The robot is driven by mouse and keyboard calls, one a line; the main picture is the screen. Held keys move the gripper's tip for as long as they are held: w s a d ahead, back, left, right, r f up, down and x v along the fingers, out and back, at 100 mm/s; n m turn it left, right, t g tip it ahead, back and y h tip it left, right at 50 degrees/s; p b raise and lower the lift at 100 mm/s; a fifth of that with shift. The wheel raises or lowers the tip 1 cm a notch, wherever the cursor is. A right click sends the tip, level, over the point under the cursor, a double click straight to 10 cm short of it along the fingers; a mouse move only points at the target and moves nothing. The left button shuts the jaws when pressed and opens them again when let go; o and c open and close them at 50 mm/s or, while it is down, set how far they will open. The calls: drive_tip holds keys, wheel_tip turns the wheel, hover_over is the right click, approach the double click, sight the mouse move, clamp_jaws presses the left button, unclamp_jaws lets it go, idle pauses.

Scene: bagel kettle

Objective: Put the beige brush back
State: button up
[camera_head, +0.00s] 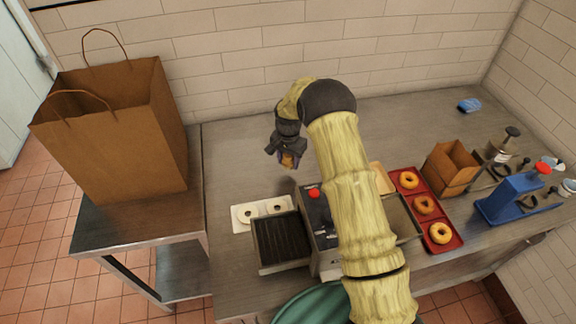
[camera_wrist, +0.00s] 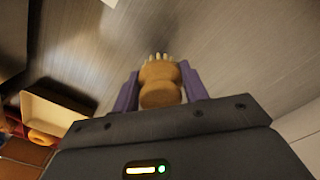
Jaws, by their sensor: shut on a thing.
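My gripper (camera_head: 287,158) is above the back part of the metal counter, left of the middle in the head view. In the wrist view its two purple fingers (camera_wrist: 160,88) are shut on the beige brush (camera_wrist: 159,82). The brush has a tan, rounded handle and pale bristles at its far end. Only a small tan part of the brush (camera_head: 289,161) shows below the gripper in the head view. The brush appears held above the counter, apart from other things.
My arm hides part of a grill-like machine (camera_head: 282,240). A white holder (camera_head: 243,216) with two round pieces lies left of it. A paper bag (camera_head: 115,130) stands left.

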sight(288, 168)
drive_tip(key=shift+f, duration=0.25)
drive_tip(key=shift+w, duration=0.1)
wheel_tip(288, 168, down, 3)
drive_tip(key=shift+f+p, duration=0.15)
drive_tip(key=shift+p, duration=0.6)
drive_tip(key=shift+f, duration=0.2)
drive_tip(key=shift+f+b, duration=0.2)
drive_tip(key=shift+b, duration=0.1)
drive_tip(key=o, duration=1)
drive_tip(key=shift+o, duration=0.2)
drive_tip(key=shift+r, duration=0.1)
